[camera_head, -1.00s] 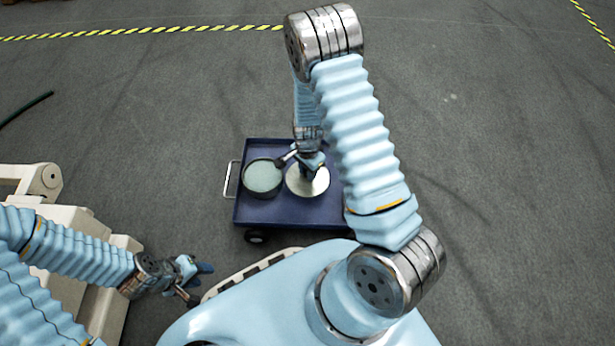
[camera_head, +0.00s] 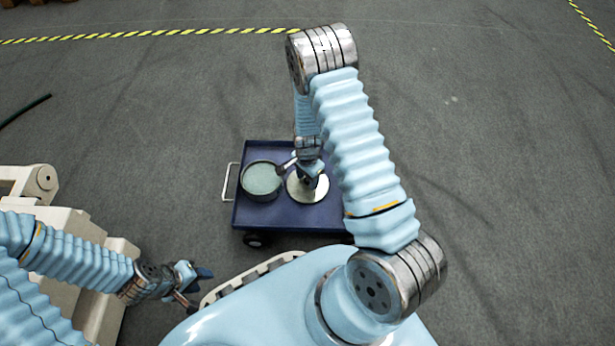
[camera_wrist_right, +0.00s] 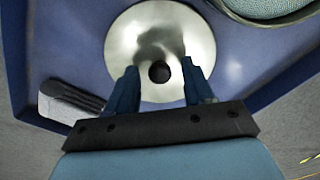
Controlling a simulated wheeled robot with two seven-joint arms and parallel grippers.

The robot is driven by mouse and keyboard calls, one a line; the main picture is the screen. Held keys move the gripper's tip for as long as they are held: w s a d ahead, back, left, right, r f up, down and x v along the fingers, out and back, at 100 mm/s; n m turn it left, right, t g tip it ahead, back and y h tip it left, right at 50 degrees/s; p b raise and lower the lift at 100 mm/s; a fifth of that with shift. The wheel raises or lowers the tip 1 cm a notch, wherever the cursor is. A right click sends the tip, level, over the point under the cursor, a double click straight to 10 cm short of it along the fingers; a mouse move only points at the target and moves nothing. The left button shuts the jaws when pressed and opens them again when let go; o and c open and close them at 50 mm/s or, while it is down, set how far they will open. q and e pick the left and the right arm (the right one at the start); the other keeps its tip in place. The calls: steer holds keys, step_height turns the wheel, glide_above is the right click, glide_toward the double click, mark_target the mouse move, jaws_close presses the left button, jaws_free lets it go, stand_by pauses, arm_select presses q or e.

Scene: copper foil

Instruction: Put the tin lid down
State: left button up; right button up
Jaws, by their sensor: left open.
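The tin lid (camera_head: 301,192) is a shiny silver disc lying flat over the blue cart tray, right of the round tin (camera_head: 261,179). In the right wrist view the lid (camera_wrist_right: 186,33) has a dark round knob (camera_wrist_right: 159,72) near its lower middle. My right gripper (camera_wrist_right: 161,88) is over the lid with its fingers apart on either side of the knob, gaps visible. In the head view my right gripper (camera_head: 309,180) hides part of the lid. My left gripper (camera_head: 197,287) is open and empty at the lower left, away from the cart.
The blue cart (camera_head: 285,216) has a raised rim and a handle (camera_head: 229,182) on its left. The tin holds a pale green surface. A dark grey block-like item (camera_wrist_right: 72,102) lies near the tray's corner in the wrist view. My right arm hides the cart's right side.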

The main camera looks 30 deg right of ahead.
mark_target(307, 180)
steer(key=shift+r, duration=0.35)
step_height(307, 180, up, 11)
steer(key=p, duration=0.4)
steer(key=s+a+f+n+y, duration=0.2)
steer(key=s+a+n, duration=0.4)
steer(key=s+a, duration=0.1)
steer(key=s+a+f+n+y, duration=0.2)
steer(key=s+a+f+n, duration=0.1)
steer(key=s+a+n, duration=0.4)
steer(key=shift+s+a+f+t, duration=0.25)
steer(key=shift+a+t, duration=0.15)
steer(key=shift+a, duration=0.5)
steer(key=shift+w, duration=0.1)
